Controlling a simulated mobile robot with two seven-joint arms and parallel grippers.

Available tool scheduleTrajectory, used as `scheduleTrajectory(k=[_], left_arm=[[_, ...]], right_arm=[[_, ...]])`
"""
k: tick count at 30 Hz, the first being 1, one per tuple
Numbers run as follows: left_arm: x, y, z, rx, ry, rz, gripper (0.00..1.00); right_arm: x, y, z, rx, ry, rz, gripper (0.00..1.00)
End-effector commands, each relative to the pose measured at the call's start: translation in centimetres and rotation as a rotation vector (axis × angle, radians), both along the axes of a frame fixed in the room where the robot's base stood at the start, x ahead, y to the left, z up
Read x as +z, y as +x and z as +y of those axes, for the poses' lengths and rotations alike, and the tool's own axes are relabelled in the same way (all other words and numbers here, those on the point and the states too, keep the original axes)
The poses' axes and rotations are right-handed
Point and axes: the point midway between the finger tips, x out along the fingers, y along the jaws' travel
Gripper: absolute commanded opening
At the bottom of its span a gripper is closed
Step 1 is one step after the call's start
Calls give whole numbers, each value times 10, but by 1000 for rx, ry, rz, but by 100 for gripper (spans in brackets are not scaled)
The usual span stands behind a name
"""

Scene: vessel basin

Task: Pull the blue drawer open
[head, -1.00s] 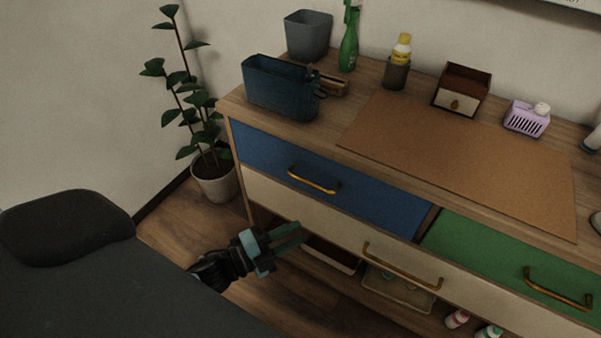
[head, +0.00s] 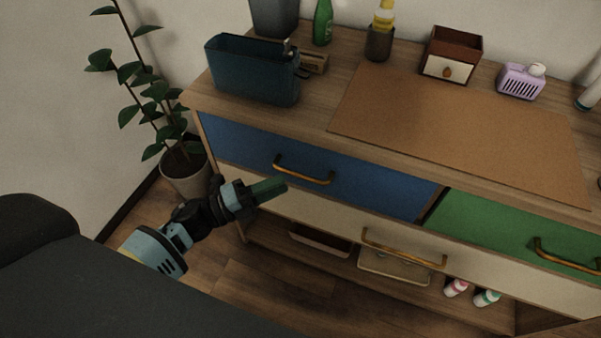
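The blue drawer (head: 367,187) is at the left of the cabinet's top row. Its front looks flush with the cabinet, so it is closed. Its brass bar handle (head: 304,173) is in the middle of the front. My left gripper (head: 275,187) is in front of the cabinet, just below and left of the handle in the picture. Its fingers point right toward the drawer front and hold nothing. They nearly overlap from this angle, but look apart. No contact with the handle shows. My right gripper is out of view.
A green drawer (head: 500,226) is right of the blue one, with a cream drawer (head: 337,227) below. A dark blue bin (head: 252,72) stands on the cabinet's left end above the blue drawer. A potted plant (head: 184,172) stands left. Floor (head: 280,290) is clear in front.

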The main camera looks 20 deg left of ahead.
Motion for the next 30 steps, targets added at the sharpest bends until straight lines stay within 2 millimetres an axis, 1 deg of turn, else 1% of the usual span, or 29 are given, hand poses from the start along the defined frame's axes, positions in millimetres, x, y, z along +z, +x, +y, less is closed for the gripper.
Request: scheduleTrajectory(k=[6,12,18,25,30], left_arm=[[6,23,-24,1,-2,-3,32],[9,39,-42,2,0,-1,32],[10,45,-49,1,-1,-1,32],[9,45,-49,1,0,0,32],[9,45,-49,1,0,0,10]], right_arm=[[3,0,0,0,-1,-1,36],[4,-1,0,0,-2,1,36],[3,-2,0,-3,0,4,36],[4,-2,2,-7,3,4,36],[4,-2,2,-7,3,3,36]])
